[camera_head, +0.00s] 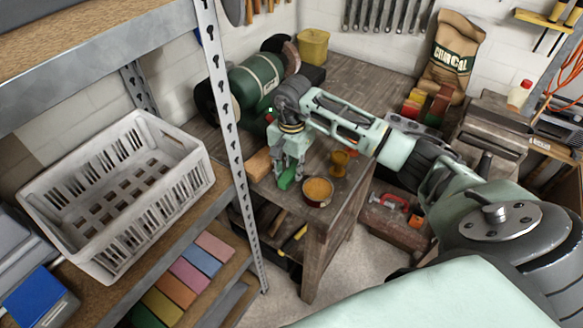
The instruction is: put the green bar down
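The green bar (286,179) shows at the lower end of my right gripper (288,172), between its fingertips. Only part of the bar is visible; the fingers hide the rest. The gripper points down over the left front part of the wooden workbench (347,75) and appears shut on the bar. Whether the bar touches the bench top is hard to tell. My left gripper is not in view.
A round tin (317,191) stands just right of the gripper, with a yellow-brown cup (340,160) behind it. A wooden block (259,164) lies to the left. A green bench grinder (254,82) stands behind. A metal shelf upright (226,125) rises at left, near a white crate (62,189).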

